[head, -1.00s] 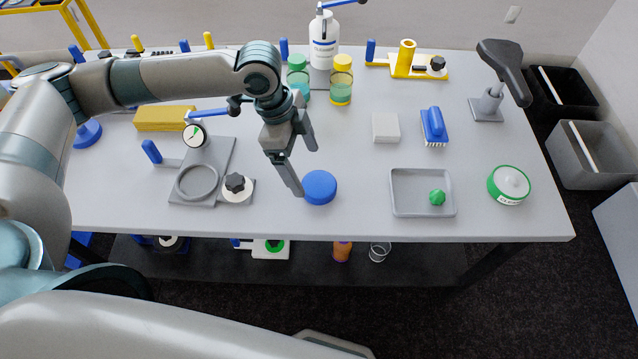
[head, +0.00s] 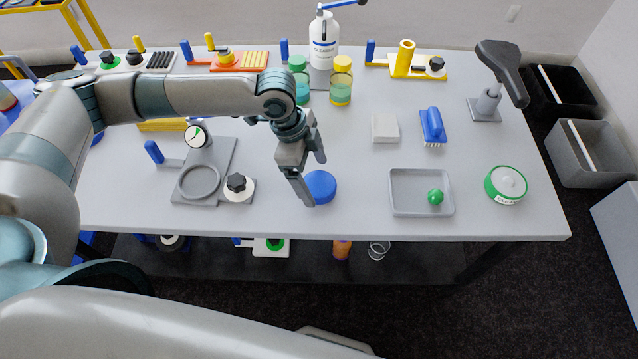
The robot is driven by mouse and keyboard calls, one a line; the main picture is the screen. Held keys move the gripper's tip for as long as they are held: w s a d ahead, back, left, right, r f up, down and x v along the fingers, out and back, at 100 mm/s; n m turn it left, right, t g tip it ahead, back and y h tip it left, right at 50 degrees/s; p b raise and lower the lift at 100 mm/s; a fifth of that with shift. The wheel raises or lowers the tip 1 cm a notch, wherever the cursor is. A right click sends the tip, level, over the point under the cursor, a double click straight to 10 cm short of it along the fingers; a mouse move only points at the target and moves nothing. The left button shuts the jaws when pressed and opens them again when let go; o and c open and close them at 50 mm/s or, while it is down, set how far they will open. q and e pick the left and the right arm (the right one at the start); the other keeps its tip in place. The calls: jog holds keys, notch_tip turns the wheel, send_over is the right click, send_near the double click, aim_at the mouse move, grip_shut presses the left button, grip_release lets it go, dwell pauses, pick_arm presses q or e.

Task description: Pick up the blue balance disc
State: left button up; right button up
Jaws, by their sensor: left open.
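The blue balance disc (head: 321,186) lies flat near the front edge of the grey table, in the middle of the head view. My left gripper (head: 314,178) is open and empty, its two fingers pointing down and right. The nearer finger overlaps the left edge of the disc in the picture, and the farther finger shows behind it. I cannot tell whether either finger touches the disc. My right gripper does not show.
A grey fixture (head: 213,165) with a ring and black knob stands left of the disc. A grey tray (head: 405,207) with a green knob lies to the right, beside a green-and-white round device (head: 506,184). Bottles and cups stand behind. Table (head: 355,215) between disc and tray is clear.

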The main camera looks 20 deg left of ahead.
aim_at(319, 187)
pick_arm(q)
jog(key=shift+x, duration=0.95)
jog(key=shift+d+f, duration=0.1)
jog(key=shift+f, duration=0.25)
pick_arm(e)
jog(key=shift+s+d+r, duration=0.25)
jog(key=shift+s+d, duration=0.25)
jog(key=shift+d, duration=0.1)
pick_arm(q)
jog(key=shift+c, duration=0.2)
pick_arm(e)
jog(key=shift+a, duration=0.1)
pick_arm(q)
jog(key=c, duration=1.2)
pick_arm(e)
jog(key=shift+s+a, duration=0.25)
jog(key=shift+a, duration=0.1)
pick_arm(q)
jog(key=shift+w+r, duration=0.1)
jog(key=shift+r, duration=0.1)
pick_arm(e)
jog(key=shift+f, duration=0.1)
